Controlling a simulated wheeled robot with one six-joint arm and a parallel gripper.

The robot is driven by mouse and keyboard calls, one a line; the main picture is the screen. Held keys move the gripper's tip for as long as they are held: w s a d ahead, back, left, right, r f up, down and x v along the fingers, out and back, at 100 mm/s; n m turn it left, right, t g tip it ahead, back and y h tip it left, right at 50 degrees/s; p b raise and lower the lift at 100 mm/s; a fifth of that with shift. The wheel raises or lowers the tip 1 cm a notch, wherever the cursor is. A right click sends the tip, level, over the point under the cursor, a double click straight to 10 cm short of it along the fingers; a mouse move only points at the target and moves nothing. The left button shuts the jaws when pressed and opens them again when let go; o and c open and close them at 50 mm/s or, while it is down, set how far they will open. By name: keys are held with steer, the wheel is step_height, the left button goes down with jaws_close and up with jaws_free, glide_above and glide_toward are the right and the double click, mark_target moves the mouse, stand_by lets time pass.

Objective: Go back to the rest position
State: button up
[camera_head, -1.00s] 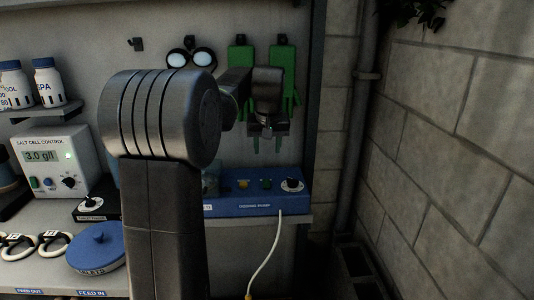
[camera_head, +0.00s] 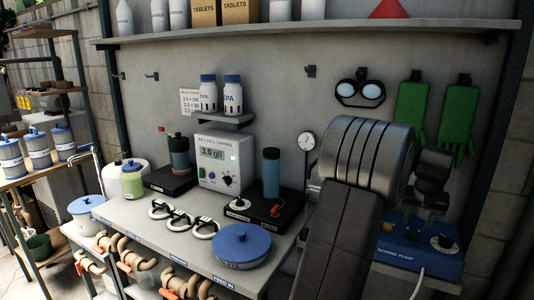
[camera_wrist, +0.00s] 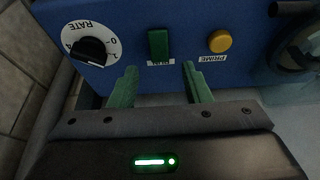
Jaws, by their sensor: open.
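My gripper (camera_wrist: 157,88) shows in the wrist view with two green fingers apart and nothing between them. It is in front of the blue dosing pump box (camera_wrist: 200,15). Its fingertips lie just below the green rocker switch (camera_wrist: 158,46) in that picture, with the black rate knob (camera_wrist: 88,51) to the left and the yellow prime button (camera_wrist: 220,41) to the right. I cannot tell whether the fingers touch the box. In the head view the dosing pump (camera_head: 412,246) is at the lower right, partly hidden by my arm, and the fingers are hard to make out.
The bench (camera_head: 190,245) carries a blue-lidded pot (camera_head: 242,243), several white rings (camera_head: 181,216) and the salt cell control box (camera_head: 219,160). Green gloves (camera_head: 411,108) and goggles (camera_head: 361,93) hang above the pump. A white cable (camera_head: 418,284) runs down from the pump.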

mark_target(414, 230)
steer(key=x, duration=0.3)
steer(key=shift+w+p, duration=0.15)
steer(key=shift+p, duration=0.2)
steer(key=shift+f, duration=0.1)
steer(key=shift+f+b, duration=0.1)
steer(key=shift+b, duration=0.35)
